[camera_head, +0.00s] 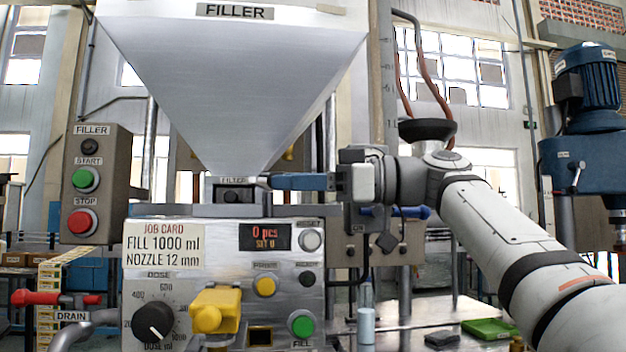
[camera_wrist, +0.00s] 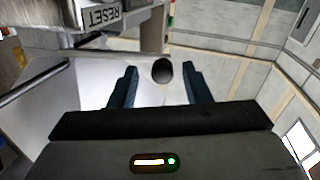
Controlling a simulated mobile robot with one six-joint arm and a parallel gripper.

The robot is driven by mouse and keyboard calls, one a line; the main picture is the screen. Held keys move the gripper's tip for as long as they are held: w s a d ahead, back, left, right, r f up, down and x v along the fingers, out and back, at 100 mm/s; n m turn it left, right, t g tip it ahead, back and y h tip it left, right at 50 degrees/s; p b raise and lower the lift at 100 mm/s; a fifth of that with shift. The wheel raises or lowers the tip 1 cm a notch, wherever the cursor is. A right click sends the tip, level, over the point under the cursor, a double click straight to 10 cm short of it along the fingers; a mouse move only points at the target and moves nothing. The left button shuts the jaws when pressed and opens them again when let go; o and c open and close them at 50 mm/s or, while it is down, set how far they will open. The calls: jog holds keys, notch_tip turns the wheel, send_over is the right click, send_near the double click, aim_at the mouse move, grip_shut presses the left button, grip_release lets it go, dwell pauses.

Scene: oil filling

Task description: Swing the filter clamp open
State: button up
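The filter housing (camera_head: 233,194) is a small grey block with a dark front, labelled FILTER, under the hopper's outlet. My gripper (camera_head: 274,181) reaches in from the right, its blue fingers level and pointing left at the housing's right side. In the wrist view, my gripper (camera_wrist: 158,76) has its two dark blue fingers spread apart. A dark round knob or bar end (camera_wrist: 162,71) shows between the fingertips, with a gap on each side. It may be the clamp's handle; I cannot tell for sure. The fingers hide much of the clamp in the head view.
The steel hopper (camera_head: 230,85) hangs just above. The control panel (camera_head: 205,275) stands below, with a yellow part (camera_head: 215,311) at its front. A blue handle (camera_head: 425,212) is below my gripper.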

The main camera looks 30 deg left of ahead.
jog(key=shift+d, duration=0.1)
jog(key=v, duration=0.7)
jog(key=shift+d+p, duration=0.3)
jog(key=shift+p, duration=0.15)
jog(key=shift+w, duration=0.1)
